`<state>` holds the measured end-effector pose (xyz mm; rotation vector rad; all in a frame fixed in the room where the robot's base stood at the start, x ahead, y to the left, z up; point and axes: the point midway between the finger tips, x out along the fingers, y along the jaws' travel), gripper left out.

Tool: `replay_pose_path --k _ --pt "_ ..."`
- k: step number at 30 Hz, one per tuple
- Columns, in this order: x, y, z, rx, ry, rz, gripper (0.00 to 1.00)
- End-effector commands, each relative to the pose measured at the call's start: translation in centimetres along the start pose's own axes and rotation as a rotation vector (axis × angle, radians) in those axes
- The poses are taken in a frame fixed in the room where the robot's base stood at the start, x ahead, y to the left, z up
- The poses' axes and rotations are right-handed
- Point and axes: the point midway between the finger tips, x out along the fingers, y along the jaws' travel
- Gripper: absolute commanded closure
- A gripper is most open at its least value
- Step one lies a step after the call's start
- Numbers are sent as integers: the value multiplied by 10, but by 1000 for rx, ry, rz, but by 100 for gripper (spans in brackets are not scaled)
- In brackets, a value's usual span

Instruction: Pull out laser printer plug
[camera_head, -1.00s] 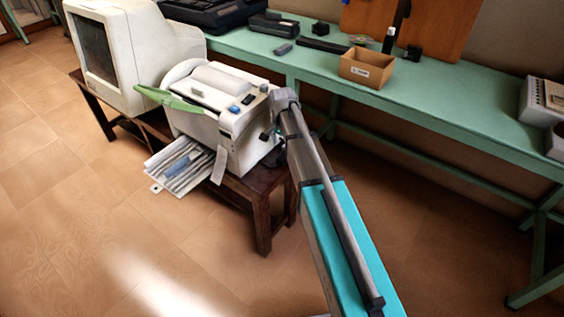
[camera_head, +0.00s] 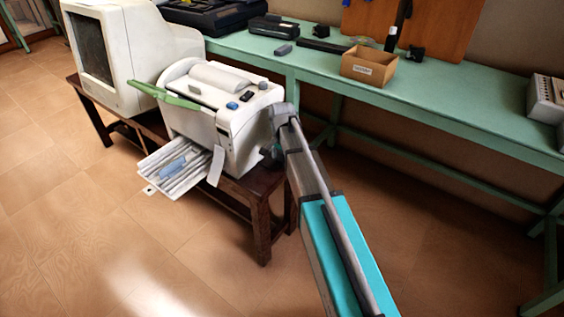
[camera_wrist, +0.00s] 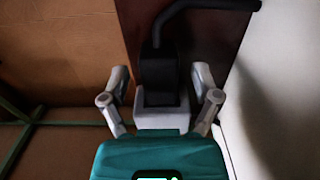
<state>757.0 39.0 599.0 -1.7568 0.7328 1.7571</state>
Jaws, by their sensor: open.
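The laser printer (camera_head: 225,115) is a white machine with a green lid edge and a paper tray, standing on a dark wooden table. Its plug (camera_wrist: 158,75) is black, with a thick black cable (camera_wrist: 205,5) curving from its top to the right in the wrist view. My gripper (camera_wrist: 161,82) is open, with one finger on each side of the plug and gaps visible on both sides. In the head view my gripper (camera_head: 272,152) is small and partly hidden beside the printer's right side. The plug cannot be made out there.
A white monitor (camera_head: 130,55) stands left of the printer. The dark wooden table (camera_head: 262,182) lies under both. A green bench (camera_head: 455,105) behind carries a cardboard box (camera_head: 368,68) and other items. The floor in front is clear.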

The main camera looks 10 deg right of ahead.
Motion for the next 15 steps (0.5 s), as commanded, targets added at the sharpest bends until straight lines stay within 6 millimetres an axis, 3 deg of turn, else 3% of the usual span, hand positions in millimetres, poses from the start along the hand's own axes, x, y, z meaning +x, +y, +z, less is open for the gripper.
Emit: replay_pose_path --k 12,15 --pt "2 0 0 0 0 0 20" --pt "2 0 0 0 0 0 39"
